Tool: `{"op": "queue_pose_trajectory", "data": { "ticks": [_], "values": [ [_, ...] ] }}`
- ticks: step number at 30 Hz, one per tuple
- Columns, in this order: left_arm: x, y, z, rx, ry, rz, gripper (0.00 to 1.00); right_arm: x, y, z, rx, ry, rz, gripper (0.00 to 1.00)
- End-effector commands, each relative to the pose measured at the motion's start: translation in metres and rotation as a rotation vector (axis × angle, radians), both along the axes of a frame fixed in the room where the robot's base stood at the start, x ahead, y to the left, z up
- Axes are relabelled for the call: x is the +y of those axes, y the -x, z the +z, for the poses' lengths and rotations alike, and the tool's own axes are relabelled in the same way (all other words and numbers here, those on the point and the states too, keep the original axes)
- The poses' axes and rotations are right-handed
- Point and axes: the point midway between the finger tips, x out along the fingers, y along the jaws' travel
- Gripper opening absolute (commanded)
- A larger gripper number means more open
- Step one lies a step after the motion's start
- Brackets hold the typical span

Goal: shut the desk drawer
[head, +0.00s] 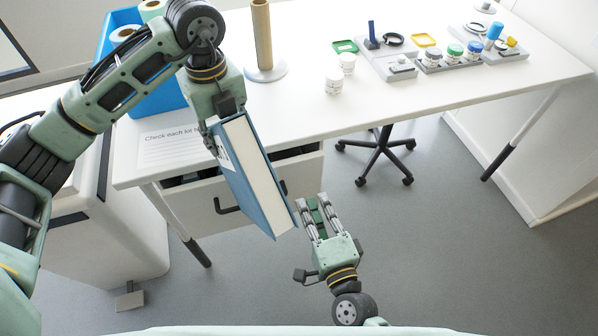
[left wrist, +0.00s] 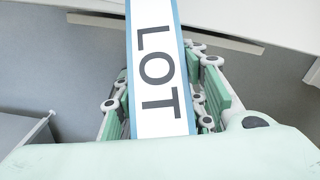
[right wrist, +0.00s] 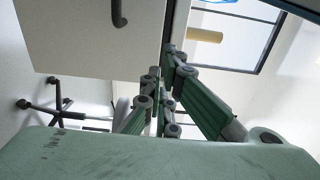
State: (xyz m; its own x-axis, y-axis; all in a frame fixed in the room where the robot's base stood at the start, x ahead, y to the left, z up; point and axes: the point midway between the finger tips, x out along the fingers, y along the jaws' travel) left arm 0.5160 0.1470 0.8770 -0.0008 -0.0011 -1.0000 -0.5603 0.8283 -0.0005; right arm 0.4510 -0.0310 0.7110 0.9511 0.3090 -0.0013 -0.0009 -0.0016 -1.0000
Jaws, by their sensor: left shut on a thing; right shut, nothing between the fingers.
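The desk drawer (head: 200,200) has a pale front with a dark handle. It stands pulled out under the desk, with its dark inside showing above the front. My left gripper (head: 222,128) is shut on a blue binder (head: 243,180), held tilted in front of the drawer and hiding part of it. In the left wrist view the binder's spine (left wrist: 160,75) reads "LOT" between the fingers. My right gripper (head: 313,204) is shut and empty, right of the binder's lower end. In the right wrist view the drawer front (right wrist: 90,40) is beyond its fingertips; contact cannot be told.
The white desk (head: 300,110) carries a blue bin (head: 160,95), a brown tube on a stand (head: 262,40), a paper sheet (head: 170,148), and several jars and trays at the right. A wheeled chair base (head: 378,155) stands under the desk. Floor to the right is clear.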

Motion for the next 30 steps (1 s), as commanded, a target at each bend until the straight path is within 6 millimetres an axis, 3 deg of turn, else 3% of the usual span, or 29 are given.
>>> {"op": "queue_pose_trajectory", "data": {
  "ticks": [9, 15, 30],
  "values": [
    [0.0, 0.0, 0.004, -0.001, 0.002, -0.001, 0.0, 0.021, -0.065, 0.002, -0.003, -0.001, -0.001, 0.0],
    [0.0, 0.0, 0.004, -0.001, 0.002, -0.001, 0.0, 0.03, -0.091, 0.0, -0.001, -0.001, 0.0, 0.0],
    [0.0, 0.0, 0.004, -0.001, 0.002, -0.001, 0.0, 0.033, -0.102, 0.0, 0.0, 0.0, 0.0, 0.0]
  ]
}}
